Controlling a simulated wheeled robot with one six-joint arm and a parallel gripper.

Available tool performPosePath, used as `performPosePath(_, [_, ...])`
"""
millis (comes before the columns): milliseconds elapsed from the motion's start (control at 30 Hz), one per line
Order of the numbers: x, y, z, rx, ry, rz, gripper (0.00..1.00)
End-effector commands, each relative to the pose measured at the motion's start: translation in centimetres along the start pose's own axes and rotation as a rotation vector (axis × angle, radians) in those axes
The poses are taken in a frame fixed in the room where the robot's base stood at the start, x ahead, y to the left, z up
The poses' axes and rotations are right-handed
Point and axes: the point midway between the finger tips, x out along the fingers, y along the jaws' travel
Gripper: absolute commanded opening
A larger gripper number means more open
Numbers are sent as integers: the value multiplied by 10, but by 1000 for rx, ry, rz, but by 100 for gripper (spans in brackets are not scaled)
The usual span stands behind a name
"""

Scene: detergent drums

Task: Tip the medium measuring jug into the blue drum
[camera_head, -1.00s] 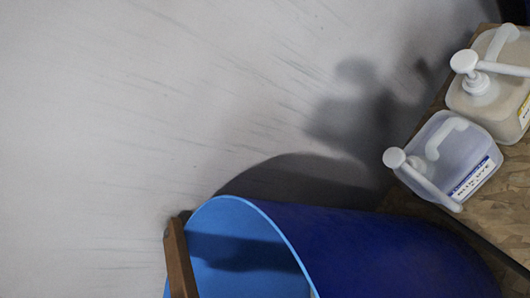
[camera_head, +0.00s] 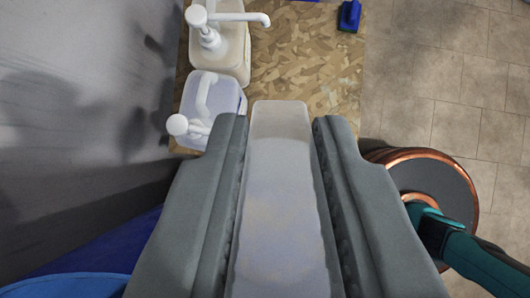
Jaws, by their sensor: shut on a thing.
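My gripper (camera_head: 282,122) fills the middle of the view, its two grey fingers shut on a pale, cloudy, see-through piece (camera_head: 280,220). I take this to be the medium measuring jug; only a long strip of it shows between the fingers, and the rest is hidden. I cannot tell how full or how tilted it is. The blue drum (camera_head: 102,243) is at the lower left, beside the left finger. Only part of its dark blue wall and lighter blue rim shows; its inside is mostly out of view.
A clear pump jug (camera_head: 225,92) and a beige pump jug (camera_head: 235,50) stand on a wood-chip board (camera_head: 305,70) beyond the fingers. A small blue object (camera_head: 349,16) is at its far edge. A copper-rimmed dark disc (camera_head: 430,180) lies right, its nature unclear. Tiled floor (camera_head: 450,70) is open.

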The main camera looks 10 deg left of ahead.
Motion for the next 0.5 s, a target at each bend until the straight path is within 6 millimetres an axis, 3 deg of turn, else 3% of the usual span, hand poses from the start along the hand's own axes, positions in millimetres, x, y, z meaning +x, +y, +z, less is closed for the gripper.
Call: performPosePath(500, [-36, 0, 19, -2, 303, -1, 0])
